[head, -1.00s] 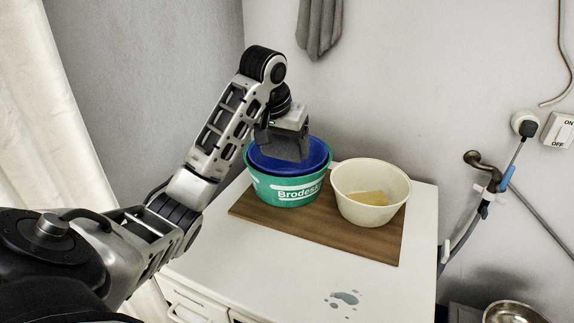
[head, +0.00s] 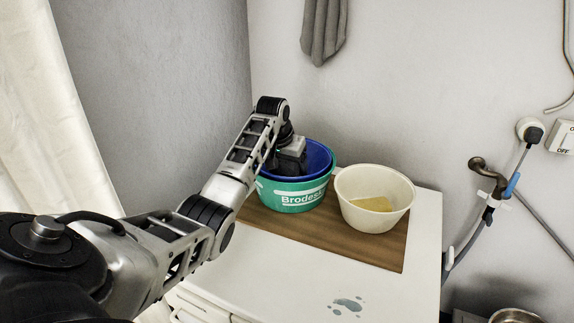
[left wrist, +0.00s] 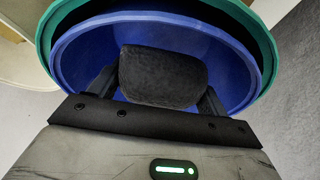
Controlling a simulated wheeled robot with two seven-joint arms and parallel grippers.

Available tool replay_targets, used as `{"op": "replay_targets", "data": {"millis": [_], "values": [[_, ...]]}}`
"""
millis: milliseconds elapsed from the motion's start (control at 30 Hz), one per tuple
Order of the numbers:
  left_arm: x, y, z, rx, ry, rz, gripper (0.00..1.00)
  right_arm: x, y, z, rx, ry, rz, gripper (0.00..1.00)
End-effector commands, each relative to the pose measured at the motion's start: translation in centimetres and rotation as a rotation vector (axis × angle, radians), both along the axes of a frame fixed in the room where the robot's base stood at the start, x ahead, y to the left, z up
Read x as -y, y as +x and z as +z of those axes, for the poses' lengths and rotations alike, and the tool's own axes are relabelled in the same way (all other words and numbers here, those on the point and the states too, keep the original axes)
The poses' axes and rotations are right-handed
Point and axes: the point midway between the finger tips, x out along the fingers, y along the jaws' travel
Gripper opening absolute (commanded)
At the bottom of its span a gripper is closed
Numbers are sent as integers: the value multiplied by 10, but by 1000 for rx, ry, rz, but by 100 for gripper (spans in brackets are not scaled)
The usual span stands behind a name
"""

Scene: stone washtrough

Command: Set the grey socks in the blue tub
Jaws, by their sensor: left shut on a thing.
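The blue tub (head: 322,158) sits nested inside a green tub (head: 301,196) on a wooden board. My left gripper (head: 290,168) reaches down inside the blue tub's rim. In the left wrist view it is shut on the grey socks (left wrist: 162,77), a dark grey rounded bundle between its two fingers. The blue tub's wall (left wrist: 85,55) and floor show behind the bundle there. I cannot tell whether the socks touch the tub's floor. In the head view the socks are hidden by the gripper and the tub. My right gripper is not in view.
A cream bowl (head: 373,208) with a yellow thing (head: 372,203) inside stands close to the right of the tubs. The wooden board (head: 340,236) lies on a white cabinet (head: 290,262). A water puddle (head: 347,304) is near the front. A grey cloth (head: 323,30) hangs above.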

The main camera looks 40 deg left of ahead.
Motion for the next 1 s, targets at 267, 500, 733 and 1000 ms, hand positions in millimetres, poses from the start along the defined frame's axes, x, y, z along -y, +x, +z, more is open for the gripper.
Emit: {"op": "replay_targets", "data": {"millis": [267, 500, 733, 1000], "values": [[0, 0, -7, 3, 0, 1, 53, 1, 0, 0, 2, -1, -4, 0], [0, 0, -12, 1, -1, 1, 53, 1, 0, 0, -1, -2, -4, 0], [0, 0, -19, 2, 0, 0, 53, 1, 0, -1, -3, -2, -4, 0], [0, 0, -19, 1, -1, 0, 99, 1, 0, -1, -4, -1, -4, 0]]}}
